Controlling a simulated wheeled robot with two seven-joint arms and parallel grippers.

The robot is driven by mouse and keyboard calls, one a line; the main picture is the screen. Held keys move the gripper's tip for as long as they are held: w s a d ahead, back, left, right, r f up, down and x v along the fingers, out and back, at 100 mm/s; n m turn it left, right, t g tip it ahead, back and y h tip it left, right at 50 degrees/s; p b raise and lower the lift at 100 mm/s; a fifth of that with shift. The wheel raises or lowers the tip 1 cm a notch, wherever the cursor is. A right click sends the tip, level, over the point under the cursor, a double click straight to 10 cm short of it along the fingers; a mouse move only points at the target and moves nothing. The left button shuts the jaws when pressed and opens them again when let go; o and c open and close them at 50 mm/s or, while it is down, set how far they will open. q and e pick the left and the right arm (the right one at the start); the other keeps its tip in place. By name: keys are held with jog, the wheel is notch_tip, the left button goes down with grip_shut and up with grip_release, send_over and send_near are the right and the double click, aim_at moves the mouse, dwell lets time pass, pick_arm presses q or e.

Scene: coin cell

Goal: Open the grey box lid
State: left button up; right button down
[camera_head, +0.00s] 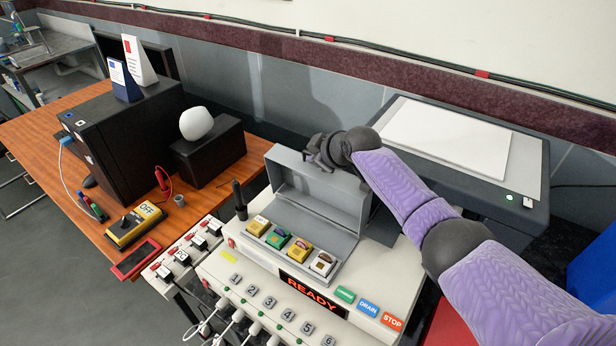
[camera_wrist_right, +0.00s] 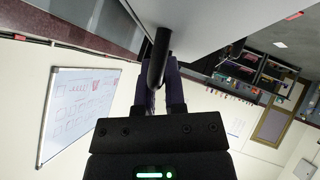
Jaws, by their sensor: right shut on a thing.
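The grey box (camera_head: 305,219) sits on top of a light-coloured machine. Its lid (camera_head: 312,185) stands raised and tilted up at the back, showing the box's inside. My right gripper (camera_head: 318,152) is at the lid's top edge, with the purple arm coming from the right. In the right wrist view the gripper (camera_wrist_right: 160,85) is shut on a dark bar-like handle (camera_wrist_right: 158,58) that joins a pale grey panel. In the head view the handle is hidden behind the gripper. My left gripper is not in view.
Below the open box is a row of coloured blocks (camera_head: 278,238) and a READY display (camera_head: 313,294). A dark flat-topped unit (camera_head: 527,176) stands behind right. A black box with a white rounded object (camera_head: 196,123) stands on the wooden table at left.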

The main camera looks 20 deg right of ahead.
jog(key=shift+w+d+f+b, duration=0.3)
jog(key=shift+w+d+b, duration=0.15)
jog(key=shift+b, duration=0.3)
jog(key=shift+w+d+r+g+y+b, duration=0.1)
jog(key=shift+d+g+y+b, duration=0.25)
jog(key=shift+b, duration=0.1)
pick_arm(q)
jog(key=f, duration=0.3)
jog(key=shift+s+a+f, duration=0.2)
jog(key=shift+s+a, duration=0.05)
pick_arm(e)
jog(key=shift+m, duration=0.3)
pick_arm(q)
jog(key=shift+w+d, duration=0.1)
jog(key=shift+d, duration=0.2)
pick_arm(e)
jog(key=c, duration=0.7)
grip_release()
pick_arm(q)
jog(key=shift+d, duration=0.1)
pick_arm(e)
jog(key=shift+r, duration=0.1)
